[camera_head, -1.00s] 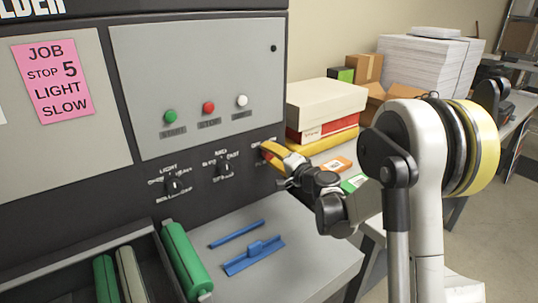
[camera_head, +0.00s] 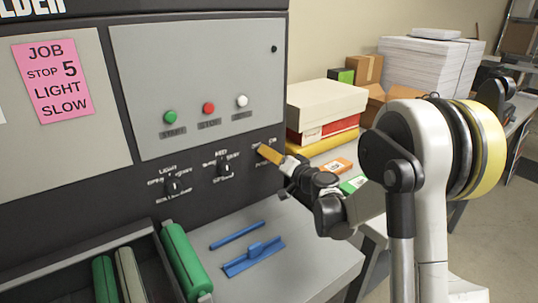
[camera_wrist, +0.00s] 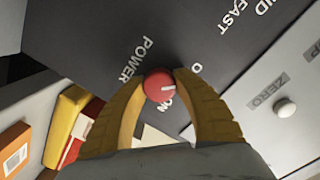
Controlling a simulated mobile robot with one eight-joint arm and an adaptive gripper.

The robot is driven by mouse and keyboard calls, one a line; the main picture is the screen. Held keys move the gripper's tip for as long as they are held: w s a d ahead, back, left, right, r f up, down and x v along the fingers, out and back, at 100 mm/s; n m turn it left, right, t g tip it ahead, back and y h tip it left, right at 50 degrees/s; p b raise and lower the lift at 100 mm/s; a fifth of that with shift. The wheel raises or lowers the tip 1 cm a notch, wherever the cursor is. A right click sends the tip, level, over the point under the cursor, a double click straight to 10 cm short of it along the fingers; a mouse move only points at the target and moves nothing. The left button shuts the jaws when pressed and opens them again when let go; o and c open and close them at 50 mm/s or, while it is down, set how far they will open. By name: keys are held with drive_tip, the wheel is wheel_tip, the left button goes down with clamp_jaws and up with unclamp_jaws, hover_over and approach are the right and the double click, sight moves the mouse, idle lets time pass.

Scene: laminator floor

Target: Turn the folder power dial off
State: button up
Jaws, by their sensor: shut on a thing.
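The power dial (camera_wrist: 159,86) is a round red knob with a white pointer line, on the dark panel in the wrist view. The printed word POWER is to its left, an O is at its upper right and ON is just below it. The pointer line faces right, between the O and ON. The yellow fingers of my gripper (camera_wrist: 160,80) close on the dial from both sides. The right finger hides part of the lettering by the O. In the head view my gripper (camera_head: 264,152) reaches the panel's right end and hides the dial.
Two black dials, the light dial (camera_head: 172,186) and the speed dial (camera_head: 224,168), are to the left. Green, red and white buttons sit above. A blue tool (camera_head: 254,257) lies on the shelf below. Stacked boxes (camera_head: 326,104) stand close to the right of the panel.

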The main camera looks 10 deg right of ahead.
drive_tip(key=shift+r, duration=0.1)
drive_tip(key=o, duration=1.2)
drive_tip(key=v, duration=1.2)
